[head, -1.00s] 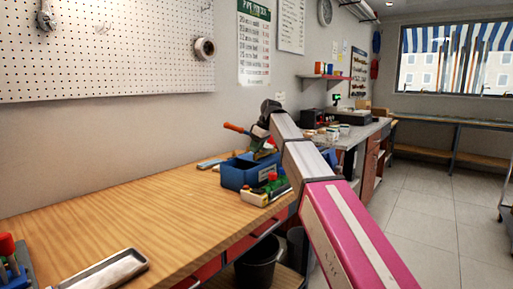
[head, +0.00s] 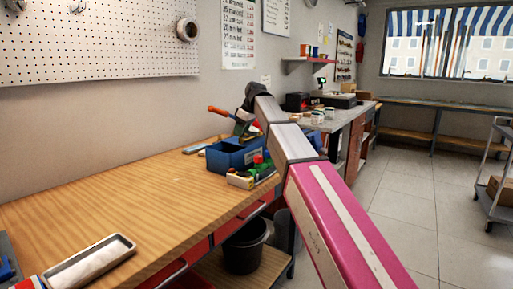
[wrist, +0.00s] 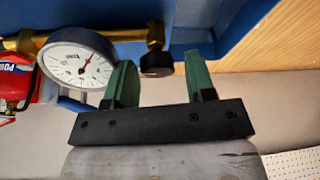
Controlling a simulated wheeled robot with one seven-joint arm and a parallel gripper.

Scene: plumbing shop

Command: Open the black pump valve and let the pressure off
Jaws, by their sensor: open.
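The blue pump box (head: 222,158) stands on the wooden bench in the head view, an orange handle (head: 219,111) above it. In the wrist view, a black valve knob (wrist: 156,65) sits on a brass fitting (wrist: 155,33), beside a round white gauge (wrist: 75,66) whose red needle is off to one side. My gripper (wrist: 158,62) has its two green fingers apart, and the knob appears between them; I cannot tell whether they touch it. In the head view my gripper (head: 242,127) is over the box, and the knob cannot be made out.
A metal tray (head: 125,246) lies at the bench's near left. The bench (head: 110,200) between is mostly clear. A dark bucket (head: 243,250) is below, and a trolley (head: 490,195) stands at right.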

